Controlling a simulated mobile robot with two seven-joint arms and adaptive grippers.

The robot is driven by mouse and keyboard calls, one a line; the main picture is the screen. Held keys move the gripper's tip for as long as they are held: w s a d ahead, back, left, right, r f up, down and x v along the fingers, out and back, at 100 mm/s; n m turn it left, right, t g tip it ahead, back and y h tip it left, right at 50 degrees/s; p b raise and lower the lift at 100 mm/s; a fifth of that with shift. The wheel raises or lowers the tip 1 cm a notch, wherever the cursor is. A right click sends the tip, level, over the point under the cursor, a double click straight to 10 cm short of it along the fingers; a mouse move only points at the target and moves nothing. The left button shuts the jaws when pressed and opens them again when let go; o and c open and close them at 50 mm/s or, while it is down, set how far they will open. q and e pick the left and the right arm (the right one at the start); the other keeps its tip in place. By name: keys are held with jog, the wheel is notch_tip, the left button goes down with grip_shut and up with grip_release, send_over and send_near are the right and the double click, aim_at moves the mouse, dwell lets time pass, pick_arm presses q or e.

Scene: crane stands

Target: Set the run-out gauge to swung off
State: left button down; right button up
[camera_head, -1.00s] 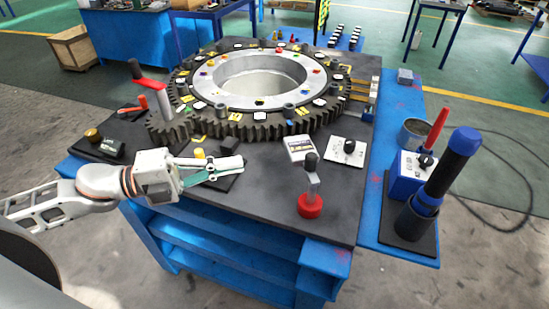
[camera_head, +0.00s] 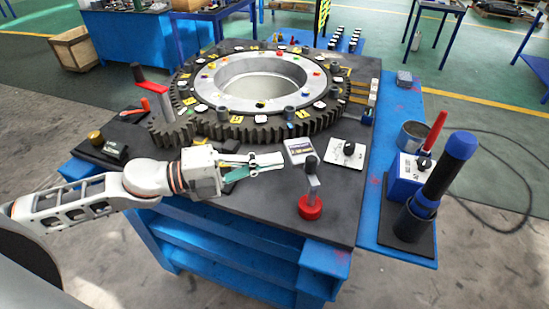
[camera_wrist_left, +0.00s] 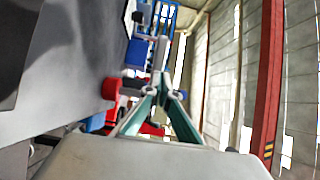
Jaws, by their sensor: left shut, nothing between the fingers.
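A grey swing arm with a black knob on a red round base (camera_head: 311,207) stands near the front edge of the bench and looks like the run-out gauge, though no readable label confirms this. Its red base seems to show left of the fingers in the left wrist view (camera_wrist_left: 110,88). My left gripper (camera_head: 282,160) is shut and empty, pointing right over the bench. The fingers meet in the left wrist view (camera_wrist_left: 158,55). My right gripper is not in view.
A large toothed ring (camera_head: 262,132) fills the back of the bench. A white label plate (camera_head: 299,150) and a white knob panel (camera_head: 347,154) lie near my fingertips. A red-handled crank (camera_head: 150,86) stands at left. A blue box (camera_head: 408,180) and black-blue cylinder (camera_head: 445,170) stand at right.

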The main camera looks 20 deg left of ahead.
pick_arm(q)
jog(key=shift+w+d, duration=0.3)
jog(key=shift+d, duration=0.2)
jog(key=shift+w+g, duration=0.15)
jog(key=shift+g, duration=0.15)
jog(key=shift+w+d+m+g+h, duration=0.1)
jog(key=shift+w+m+g+h, duration=0.1)
jog(key=shift+m+g+h, duration=0.15)
